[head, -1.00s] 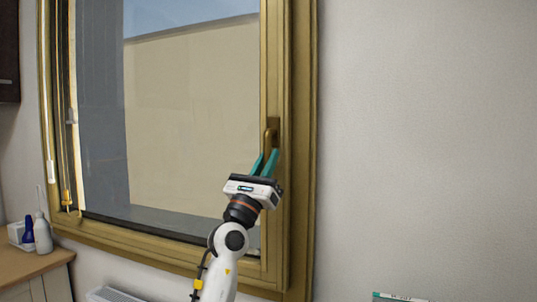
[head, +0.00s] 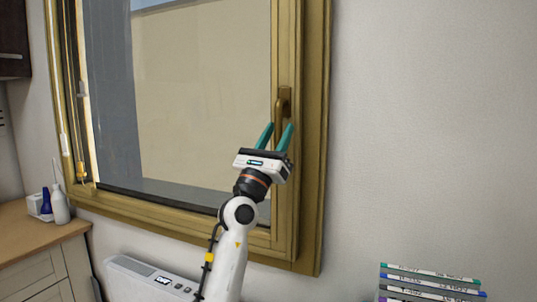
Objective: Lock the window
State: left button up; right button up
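The window (head: 205,90) fills the upper left of the head view, with a gold-brown frame and large glass panes. Its handle (head: 279,108) is on the right side of the sash and points downward from its base plate. My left gripper (head: 279,125) is just below and in front of the handle. Its two teal fingers are spread apart, with the lower end of the handle appearing between or just above the tips. I cannot tell whether they touch it. My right gripper is not in view.
A wooden counter (head: 38,234) with white and blue bottles (head: 60,207) stands at left. A white heater-like unit (head: 150,278) is below the window. Several labelled stacked items (head: 430,283) are at bottom right. The wall at right is bare.

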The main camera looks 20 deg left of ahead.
pick_arm(q)
jog(key=b+v, duration=0.2)
jog(key=v, duration=0.9)
